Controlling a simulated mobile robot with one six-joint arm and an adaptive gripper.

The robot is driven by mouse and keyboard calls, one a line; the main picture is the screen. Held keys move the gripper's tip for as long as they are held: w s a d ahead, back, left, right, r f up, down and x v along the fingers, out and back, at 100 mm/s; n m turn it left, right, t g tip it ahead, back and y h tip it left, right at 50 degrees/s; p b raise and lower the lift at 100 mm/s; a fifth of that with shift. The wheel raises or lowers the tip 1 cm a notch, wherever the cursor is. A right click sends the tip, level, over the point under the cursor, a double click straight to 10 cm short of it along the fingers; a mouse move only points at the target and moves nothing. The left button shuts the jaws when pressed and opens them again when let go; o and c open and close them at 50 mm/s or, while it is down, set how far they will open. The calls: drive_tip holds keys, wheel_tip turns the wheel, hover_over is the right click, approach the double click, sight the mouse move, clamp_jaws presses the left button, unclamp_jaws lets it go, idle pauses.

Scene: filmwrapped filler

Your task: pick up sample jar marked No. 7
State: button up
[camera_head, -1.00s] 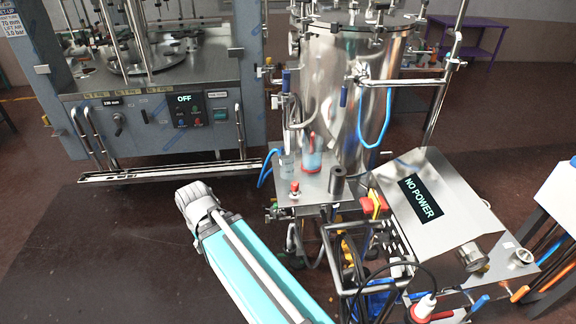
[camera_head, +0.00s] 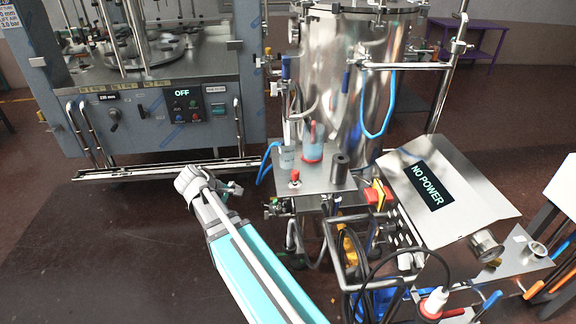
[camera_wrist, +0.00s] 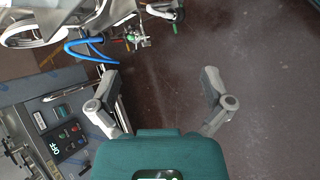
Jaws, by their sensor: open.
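No label reading No. 7 is legible in either view. In the head view, a small bluish vessel with red parts (camera_head: 313,142) stands on a steel shelf (camera_head: 318,184) before the large tank. A smaller clear vessel (camera_head: 288,157) stands to its left, and a dark grey cylinder (camera_head: 340,169) to its right. I cannot tell whether any of these is the sample jar. My gripper (camera_head: 231,189) is left of the shelf, apart from it. In the wrist view my gripper (camera_wrist: 160,82) is open and empty, with dark floor between its fingers.
A large steel tank (camera_head: 345,85) rises behind the shelf. A tilted "NO POWER" panel (camera_head: 437,190) and a cable-filled metal frame (camera_head: 365,255) stand at the right. A grey machine reading "OFF" (camera_head: 160,110) stands back left. Floor (camera_head: 110,250) is clear at front left.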

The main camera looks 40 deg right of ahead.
drive_tip(key=w+d+n+h+b, duration=0.5)
drive_tip(key=w+d+h+b, duration=0.1)
drive_tip(key=d, duration=0.3)
drive_tip(key=n+g+h+b, duration=0.1)
drive_tip(key=n+h+b, duration=0.3)
drive_tip(key=n, duration=0.1)
approach(280, 153)
drive_tip(key=shift+w+a+r, duration=0.15)
drive_tip(key=shift+a, duration=0.25)
drive_tip(key=shift+s+d, duration=0.15)
drive_tip(key=shift+d, duration=2)
drive_tip(key=shift+s+d, duration=0.2)
drive_tip(key=shift+d, duration=1.95)
drive_tip(key=shift+d, duration=0.1)
drive_tip(key=shift+s+d, duration=0.15)
drive_tip(key=shift+d, duration=1.1)
drive_tip(key=shift+s+d, duration=0.2)
drive_tip(key=shift+d, duration=1.05)
